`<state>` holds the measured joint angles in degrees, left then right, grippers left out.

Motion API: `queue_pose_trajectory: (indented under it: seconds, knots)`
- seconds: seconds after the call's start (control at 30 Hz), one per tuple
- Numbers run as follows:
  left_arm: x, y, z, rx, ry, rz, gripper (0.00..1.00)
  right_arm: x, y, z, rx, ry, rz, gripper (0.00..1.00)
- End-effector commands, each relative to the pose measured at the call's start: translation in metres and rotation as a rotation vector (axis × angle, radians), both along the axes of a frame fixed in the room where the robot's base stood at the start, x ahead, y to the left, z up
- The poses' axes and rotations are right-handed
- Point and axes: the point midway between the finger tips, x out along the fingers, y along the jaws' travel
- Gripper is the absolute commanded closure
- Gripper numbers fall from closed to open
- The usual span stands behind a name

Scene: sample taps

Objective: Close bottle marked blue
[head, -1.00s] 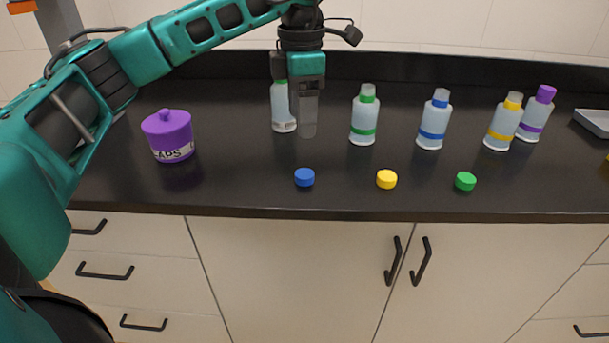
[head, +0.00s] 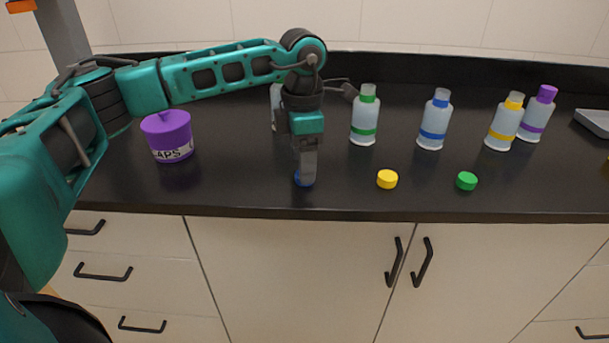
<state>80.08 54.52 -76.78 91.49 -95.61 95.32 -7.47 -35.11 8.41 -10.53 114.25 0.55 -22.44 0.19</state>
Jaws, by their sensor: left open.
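The bottle marked blue (head: 434,121) stands upright on the counter, with a blue band and a blue ring at its neck. Its top looks clear, with no coloured cap on it. The blue cap (head: 299,180) lies on the counter near the front edge. My left gripper (head: 305,178) points down right over the blue cap with its jaws open; the fingers hide most of the cap. I cannot tell whether the fingers touch it. My right gripper is out of view.
A yellow cap (head: 387,179) and a green cap (head: 466,181) lie to the right. Bottles marked green (head: 363,120), yellow (head: 502,124) and purple (head: 537,115) stand behind. Another bottle (head: 277,108) is mostly behind my arm. A purple jar (head: 170,137) stands left.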

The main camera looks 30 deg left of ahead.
Motion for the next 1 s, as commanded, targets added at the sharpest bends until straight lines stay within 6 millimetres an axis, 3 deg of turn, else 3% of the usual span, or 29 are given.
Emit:
queue_pose_trajectory:
  seconds: [0.2, 0.53, 1.0]
  knots:
    - [0.000, 0.000, -0.023, 0.000, 0.000, 0.001, 0.30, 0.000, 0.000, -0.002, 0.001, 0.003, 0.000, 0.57]
    - [0.000, 0.000, -0.023, -0.001, -0.001, 0.001, 0.30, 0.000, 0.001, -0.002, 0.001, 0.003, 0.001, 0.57]
    - [0.000, 0.000, -0.023, -0.001, -0.001, 0.001, 0.74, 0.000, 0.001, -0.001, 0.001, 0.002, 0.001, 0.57]
